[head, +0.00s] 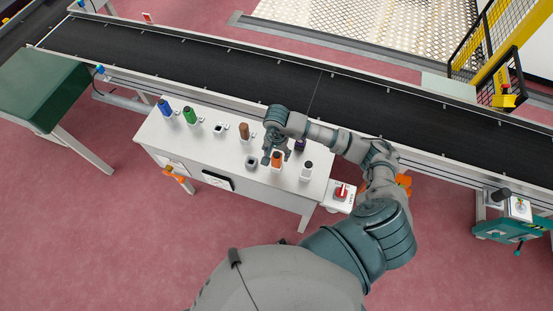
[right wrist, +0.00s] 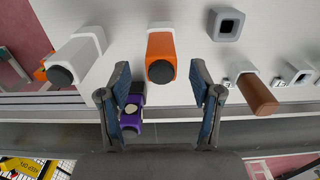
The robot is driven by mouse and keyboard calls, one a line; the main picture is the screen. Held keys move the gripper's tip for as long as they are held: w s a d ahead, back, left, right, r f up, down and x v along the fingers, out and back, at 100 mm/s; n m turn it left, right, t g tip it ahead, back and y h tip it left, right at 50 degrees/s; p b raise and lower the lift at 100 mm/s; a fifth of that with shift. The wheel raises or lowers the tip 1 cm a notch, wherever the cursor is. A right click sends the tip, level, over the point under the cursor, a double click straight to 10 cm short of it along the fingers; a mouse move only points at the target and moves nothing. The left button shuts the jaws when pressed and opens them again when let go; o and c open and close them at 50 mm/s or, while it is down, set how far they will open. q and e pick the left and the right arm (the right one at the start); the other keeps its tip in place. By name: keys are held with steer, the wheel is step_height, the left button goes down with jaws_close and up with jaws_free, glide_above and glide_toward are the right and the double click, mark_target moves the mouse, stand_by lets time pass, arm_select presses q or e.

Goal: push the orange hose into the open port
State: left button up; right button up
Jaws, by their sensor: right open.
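The orange hose (head: 277,158) stands upright in a white socket on the white table, with a dark top end. In the right wrist view the orange hose (right wrist: 161,50) lies ahead, between the lines of the two fingers. My right gripper (head: 276,152) is open and empty, pointing down at the hose; I cannot tell whether a finger touches it. The fingers (right wrist: 160,80) are apart in the right wrist view. A grey square open port (head: 251,162) is just left of the hose; it also shows in the right wrist view (right wrist: 226,24). My left gripper is out of view.
A white empty port (head: 219,130) is farther left. Blue (head: 164,107), green (head: 190,115), brown (head: 244,131), purple (head: 300,145) and black-topped (head: 307,170) hoses stand around. A red switch box (head: 341,193) is at the table's right end. A black conveyor (head: 230,65) runs behind.

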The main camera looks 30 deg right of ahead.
mark_target(277, 155)
steer(key=shift+w+d+f+p, duration=0.15)
steer(key=shift+f+p, duration=0.15)
steer(key=shift+f, duration=1.25)
steer(key=shift+w+d+f+p, duration=0.15)
steer(key=shift+f+p, duration=0.1)
steer(key=shift+f, duration=1.3)
jaws_close()
steer(key=shift+r, duration=0.1)
steer(key=shift+r, duration=0.55)
step_height(277, 155, up, 2)
steer(key=shift+w+r+b, duration=0.1)
steer(key=shift+r+b, duration=0.05)
steer(key=shift+b, duration=0.3)
steer(key=s+a+r+b, duration=0.1)
steer(key=s+a+b, duration=0.1)
steer(key=s+a, duration=0.7)
steer(key=s, duration=0.4)
steer(key=shift+s+r, duration=0.25)
steer(key=shift+r, duration=0.05)
steer(key=shift+w, duration=0.1)
